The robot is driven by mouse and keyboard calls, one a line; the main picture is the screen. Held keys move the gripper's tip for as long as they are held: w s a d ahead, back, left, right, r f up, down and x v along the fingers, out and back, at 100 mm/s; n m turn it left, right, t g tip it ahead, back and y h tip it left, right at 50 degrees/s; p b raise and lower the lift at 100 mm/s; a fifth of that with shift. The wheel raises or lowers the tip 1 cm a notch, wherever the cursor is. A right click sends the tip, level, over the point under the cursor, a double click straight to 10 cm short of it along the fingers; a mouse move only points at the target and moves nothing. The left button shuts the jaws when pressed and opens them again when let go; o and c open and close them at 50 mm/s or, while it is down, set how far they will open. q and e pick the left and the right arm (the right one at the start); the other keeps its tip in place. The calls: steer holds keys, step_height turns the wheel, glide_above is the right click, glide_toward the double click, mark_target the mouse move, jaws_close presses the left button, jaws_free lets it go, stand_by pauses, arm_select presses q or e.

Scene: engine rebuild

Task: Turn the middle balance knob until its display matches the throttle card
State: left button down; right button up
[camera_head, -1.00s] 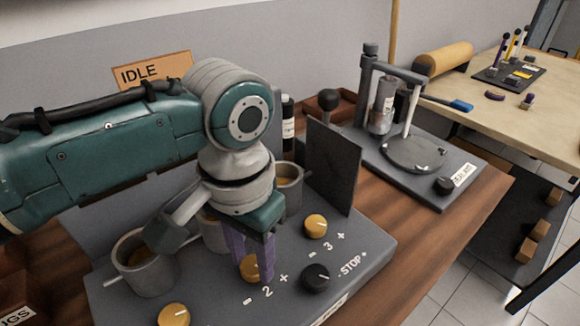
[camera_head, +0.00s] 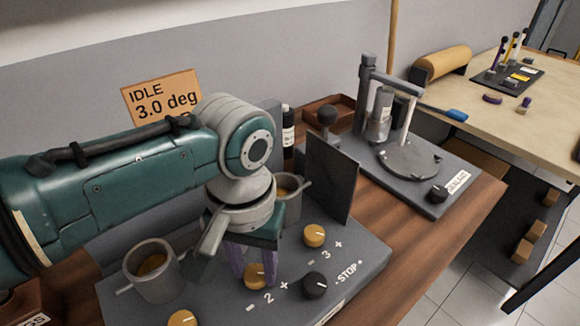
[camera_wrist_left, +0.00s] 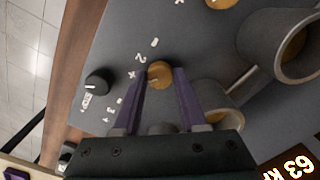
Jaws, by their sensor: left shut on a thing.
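The middle balance knob (camera_head: 254,279), yellow and marked 2, sits on the grey console between my left gripper's purple fingers. My left gripper (camera_head: 256,275) points down and is shut on this knob. In the left wrist view the knob (camera_wrist_left: 160,73) lies between the two fingertips, its top showing a pale mark. The throttle card (camera_head: 160,98) on the back wall reads "IDLE 3.0 deg". In the left wrist view a dark display (camera_wrist_left: 292,168) with glowing characters, apparently "63" and a cut-off unit, shows at the lower right corner. My right gripper is not in view.
Yellow knob 3 (camera_head: 314,236), the black STOP knob (camera_head: 314,285) and another yellow knob (camera_head: 183,318) are close by. Grey cups (camera_head: 152,270) and an upright dark panel (camera_head: 332,178) stand behind. A fixture with a round plate (camera_head: 408,160) is at right.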

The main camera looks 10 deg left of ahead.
mark_target(255, 273)
arm_select(q)
steer(key=shift+n+p, duration=0.4)
steer(key=shift+n, duration=0.4)
steer(key=shift+c, duration=2.2)
jaws_free()
steer(key=shift+r, duration=0.15)
step_height(255, 273, up, 10)
steer(key=p, duration=0.2)
steer(key=shift+p, duration=0.4)
